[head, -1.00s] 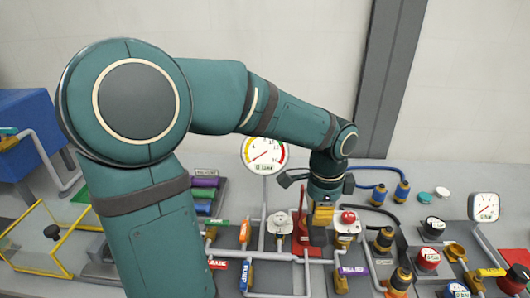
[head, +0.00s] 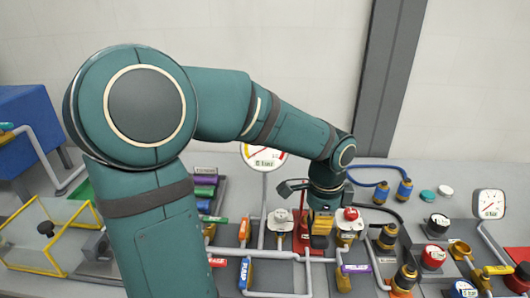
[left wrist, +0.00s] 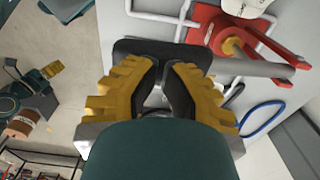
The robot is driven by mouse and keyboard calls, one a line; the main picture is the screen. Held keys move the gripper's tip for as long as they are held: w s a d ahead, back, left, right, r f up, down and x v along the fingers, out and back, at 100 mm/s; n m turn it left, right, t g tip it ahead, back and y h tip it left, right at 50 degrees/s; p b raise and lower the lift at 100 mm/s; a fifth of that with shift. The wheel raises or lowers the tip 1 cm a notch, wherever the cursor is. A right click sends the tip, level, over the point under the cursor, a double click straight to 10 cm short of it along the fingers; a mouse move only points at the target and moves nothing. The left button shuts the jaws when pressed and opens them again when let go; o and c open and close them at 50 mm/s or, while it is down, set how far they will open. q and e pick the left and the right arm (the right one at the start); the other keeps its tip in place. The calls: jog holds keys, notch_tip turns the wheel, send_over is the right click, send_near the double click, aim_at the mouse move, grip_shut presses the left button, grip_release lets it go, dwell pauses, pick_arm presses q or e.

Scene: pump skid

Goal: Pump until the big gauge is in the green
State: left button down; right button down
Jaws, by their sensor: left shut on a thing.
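The big round gauge (head: 263,161) stands on a post behind the skid in the head view. My forearm hides its upper part; a red arc and dark needle show, pointing to the lower left. A red hand pump (head: 301,242) stands on the skid below it, partly behind my left gripper (head: 321,231). The left wrist view shows the red pump (left wrist: 226,30) with its grey lever (left wrist: 265,69). There, the yellow-fingered left gripper (left wrist: 164,88) is closed at a black grip (left wrist: 160,48) by the lever's end. The exact contact is partly hidden. My right gripper is not in view.
Pipes and orange and blue handles crowd the front. A smaller gauge (head: 490,204) stands at right.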

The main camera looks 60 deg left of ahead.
pick_arm(q)
jog(key=shift+f+b, duration=1.3)
jog(key=shift+f, duration=1)
notch_tip(320, 180, up, 9)
jog(key=p, duration=0.7)
jog(key=shift+f+p, duration=0.2)
jog(key=shift+p, duration=0.1)
jog(key=shift+r+p, duration=0.35)
jog(key=shift+r, duration=0.1)
jog(key=shift+f, duration=0.1)
jog(key=shift+f, duration=0.15)
